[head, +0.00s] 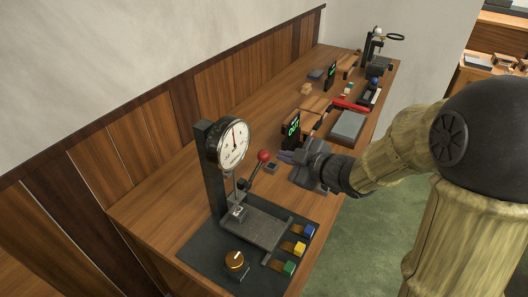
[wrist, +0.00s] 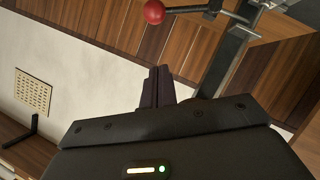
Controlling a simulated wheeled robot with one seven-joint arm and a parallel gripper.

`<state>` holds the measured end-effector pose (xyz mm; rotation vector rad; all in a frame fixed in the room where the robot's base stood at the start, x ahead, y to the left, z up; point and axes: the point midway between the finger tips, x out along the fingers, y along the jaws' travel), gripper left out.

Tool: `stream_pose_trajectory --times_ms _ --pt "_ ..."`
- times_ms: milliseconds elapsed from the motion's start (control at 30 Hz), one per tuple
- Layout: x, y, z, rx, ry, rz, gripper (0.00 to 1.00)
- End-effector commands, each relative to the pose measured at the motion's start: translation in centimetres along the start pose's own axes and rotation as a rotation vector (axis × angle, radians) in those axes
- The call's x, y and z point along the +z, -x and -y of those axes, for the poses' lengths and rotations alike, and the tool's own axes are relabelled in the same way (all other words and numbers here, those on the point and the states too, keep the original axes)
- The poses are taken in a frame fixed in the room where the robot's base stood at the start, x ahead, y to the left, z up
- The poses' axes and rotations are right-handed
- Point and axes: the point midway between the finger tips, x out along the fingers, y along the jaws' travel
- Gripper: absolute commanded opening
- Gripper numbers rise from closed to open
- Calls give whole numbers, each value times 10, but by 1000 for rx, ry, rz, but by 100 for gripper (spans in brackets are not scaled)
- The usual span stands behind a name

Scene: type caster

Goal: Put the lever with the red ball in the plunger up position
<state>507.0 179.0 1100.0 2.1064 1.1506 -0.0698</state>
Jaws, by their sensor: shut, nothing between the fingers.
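A lever with a red ball (head: 263,155) is fixed to the gauge stand; its arm slopes up and right from the plunger (head: 236,190) to the ball. The round white dial (head: 233,143) sits at the top of the dark upright column (head: 205,165). My gripper (head: 284,156) is shut and empty, just right of the ball; they look apart, but the depth gap is unclear. In the wrist view, the red ball (wrist: 154,11) is at the top, beyond the shut fingers (wrist: 157,75), with the lever rod running right to the stand.
The stand's dark base (head: 210,262) carries a round knob (head: 235,261) and blue, yellow and green buttons (head: 299,248). A green-lit display (head: 292,129), a grey block (head: 347,125) and a red-handled item (head: 350,104) lie farther along the wooden bench. A panelled wall borders the left side.

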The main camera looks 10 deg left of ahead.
Motion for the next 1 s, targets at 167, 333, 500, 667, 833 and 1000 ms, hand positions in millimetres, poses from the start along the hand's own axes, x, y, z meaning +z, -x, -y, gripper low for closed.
stream_pose_trajectory --times_ms 167,333,500,667,833,1000 --pt "-10 -3 4 -24 31 -51 0" --pt "-9 -2 4 -23 30 -49 0" --pt "-9 -6 4 -23 29 -49 0" --pt "-10 -23 5 -25 28 -49 0" --pt "-12 -51 5 -25 28 -49 0" --pt "-13 -81 6 -25 28 -48 0"
